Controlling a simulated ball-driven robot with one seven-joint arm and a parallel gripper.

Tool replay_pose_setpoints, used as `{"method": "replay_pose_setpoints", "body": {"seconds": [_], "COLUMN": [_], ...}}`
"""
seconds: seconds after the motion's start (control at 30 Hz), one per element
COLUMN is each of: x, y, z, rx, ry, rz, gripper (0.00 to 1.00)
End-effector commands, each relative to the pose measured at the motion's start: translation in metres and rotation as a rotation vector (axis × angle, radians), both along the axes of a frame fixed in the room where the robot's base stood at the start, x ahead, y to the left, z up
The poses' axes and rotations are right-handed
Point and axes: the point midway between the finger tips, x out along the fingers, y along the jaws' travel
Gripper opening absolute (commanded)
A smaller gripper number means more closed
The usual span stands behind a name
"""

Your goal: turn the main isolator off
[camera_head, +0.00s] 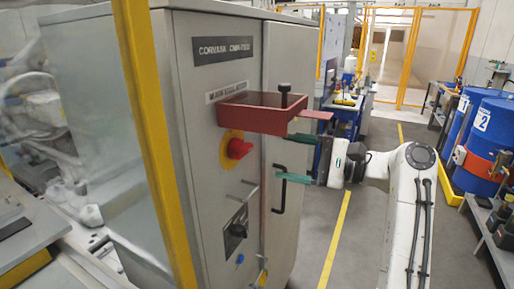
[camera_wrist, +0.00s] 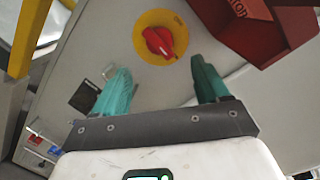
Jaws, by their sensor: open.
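The main isolator (camera_head: 238,149) is a red rotary knob on a round yellow plate on the grey cabinet front, under a "MAIN ISOLATOR" label (camera_head: 227,90). In the wrist view the red knob (camera_wrist: 158,42) lies ahead, between the lines of the fingers; its grip looks diagonal there, but its switch position cannot be read. My gripper (camera_head: 283,158) is open and empty, to the right of the knob in the head view, with its green fingers apart from it. The fingers (camera_wrist: 160,72) also show open in the wrist view.
A red box-like fitting (camera_head: 262,117) with a black knob juts from the cabinet just above the isolator, close to my upper finger. A black door handle (camera_head: 280,190) and a lower black switch (camera_head: 236,231) are nearby. A yellow post (camera_head: 150,130) stands left.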

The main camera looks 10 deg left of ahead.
Motion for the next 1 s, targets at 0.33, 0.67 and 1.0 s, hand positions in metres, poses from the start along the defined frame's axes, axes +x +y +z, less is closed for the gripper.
{"method": "replay_pose_setpoints", "body": {"seconds": [0.33,0.67,1.0], "x": [0.012,0.019,0.02], "y": [0.061,0.093,0.095], "z": [0.002,-0.001,-0.001], "rx": [-0.003,-0.004,-0.004], "ry": [0.0,-0.001,-0.001], "rz": [0.002,-0.001,-0.002], "gripper": [0.74,0.74,0.72]}}
